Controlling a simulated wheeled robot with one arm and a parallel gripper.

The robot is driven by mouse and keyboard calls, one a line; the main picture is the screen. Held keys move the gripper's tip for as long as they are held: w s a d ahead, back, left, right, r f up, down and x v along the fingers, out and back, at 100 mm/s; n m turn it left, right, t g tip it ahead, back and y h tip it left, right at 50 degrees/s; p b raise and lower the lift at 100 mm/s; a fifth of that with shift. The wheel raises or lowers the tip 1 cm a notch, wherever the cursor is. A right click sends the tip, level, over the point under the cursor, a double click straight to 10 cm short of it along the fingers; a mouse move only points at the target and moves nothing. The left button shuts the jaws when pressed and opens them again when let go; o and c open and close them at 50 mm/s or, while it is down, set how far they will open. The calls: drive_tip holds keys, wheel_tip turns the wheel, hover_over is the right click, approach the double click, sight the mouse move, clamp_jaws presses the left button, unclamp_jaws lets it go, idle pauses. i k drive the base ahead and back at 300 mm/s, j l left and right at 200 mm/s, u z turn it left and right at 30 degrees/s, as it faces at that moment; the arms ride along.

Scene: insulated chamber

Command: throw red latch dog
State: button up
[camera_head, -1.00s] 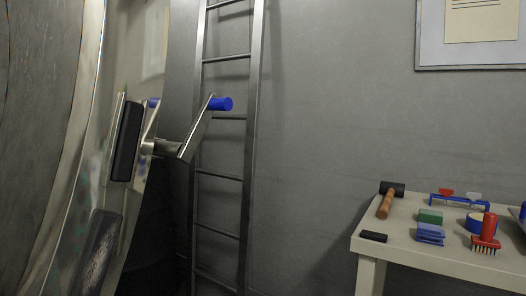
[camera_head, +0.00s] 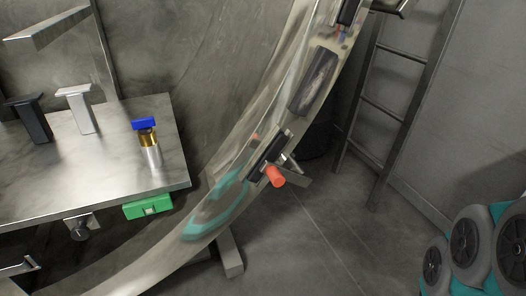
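The red latch dog (camera_head: 274,175) shows as a lever with a red-orange cylindrical grip on the chamber's curved metal rim, right of centre. Its metal arm (camera_head: 297,172) reaches out to the right behind the grip. A black block (camera_head: 270,152) sits on the rim beside it. Another dark block (camera_head: 313,82) is higher up the rim. My gripper is not in view.
Inside the chamber at left, a metal shelf (camera_head: 85,165) holds a blue-topped brass and silver piece (camera_head: 148,145). A green box (camera_head: 147,206) hangs at its edge. A ladder (camera_head: 385,105) leans at right; dark wheels (camera_head: 465,243) stand at lower right. The floor (camera_head: 320,235) between is clear.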

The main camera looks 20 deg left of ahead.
sight(277, 174)
drive_tip(key=j+u, duration=0.2)
drive_tip(key=u, duration=0.65)
drive_tip(key=k+j+z, duration=0.1)
drive_tip(key=k+z, duration=0.2)
drive_tip(key=k, duration=0.15)
drive_tip(key=k+z, duration=0.3)
drive_tip(key=k, duration=0.2)
